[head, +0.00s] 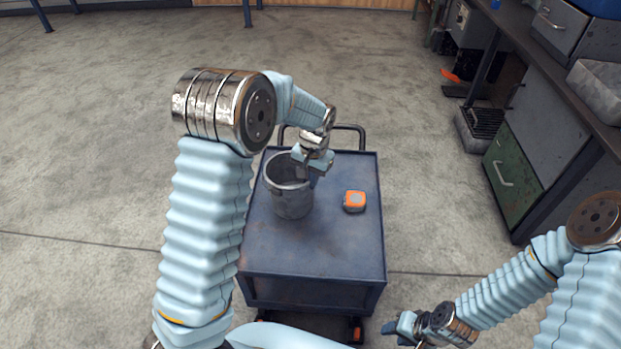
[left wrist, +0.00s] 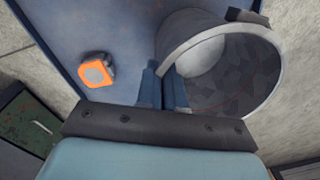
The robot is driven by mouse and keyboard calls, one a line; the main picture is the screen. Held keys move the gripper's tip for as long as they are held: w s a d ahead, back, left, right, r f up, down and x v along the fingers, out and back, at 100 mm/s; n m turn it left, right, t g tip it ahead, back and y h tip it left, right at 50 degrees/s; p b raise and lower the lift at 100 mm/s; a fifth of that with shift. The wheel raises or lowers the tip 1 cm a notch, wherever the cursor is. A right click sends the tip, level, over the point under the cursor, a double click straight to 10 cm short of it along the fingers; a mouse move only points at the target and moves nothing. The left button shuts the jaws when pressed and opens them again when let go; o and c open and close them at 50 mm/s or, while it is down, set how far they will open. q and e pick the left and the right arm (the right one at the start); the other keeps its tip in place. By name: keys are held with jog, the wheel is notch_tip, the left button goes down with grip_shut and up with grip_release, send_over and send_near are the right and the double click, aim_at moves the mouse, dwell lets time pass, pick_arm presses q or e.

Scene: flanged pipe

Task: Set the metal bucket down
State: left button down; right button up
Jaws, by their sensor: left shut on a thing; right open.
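The metal bucket (head: 291,198) is a grey, open-topped can, upright over the left part of the blue cart top (head: 312,247). My left gripper (head: 309,172) is shut on the right side of its rim. In the left wrist view the fingers (left wrist: 172,92) pinch the wall of the bucket (left wrist: 235,75), one finger outside and one inside. The bucket looks empty. I cannot tell whether its base touches the cart top. My right gripper (head: 392,331) is open and empty, low at the right of the cart.
An orange tape measure (head: 354,201) lies on the cart to the right of the bucket; it also shows in the left wrist view (left wrist: 96,72). The front of the cart top is clear. A workbench with a green cabinet (head: 513,182) stands at the right.

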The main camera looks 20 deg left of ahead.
pick_arm(q)
jog(key=shift+f, duration=0.2)
jog(key=c, duration=1.3)
grip_release()
jog(key=shift+o, duration=0.2)
jog(key=shift+r, duration=0.1)
notch_tip(320, 180, up, 12)
jog(key=shift+d+r, duration=0.15)
jog(key=shift+d, duration=0.2)
jog(key=shift+s, duration=0.15)
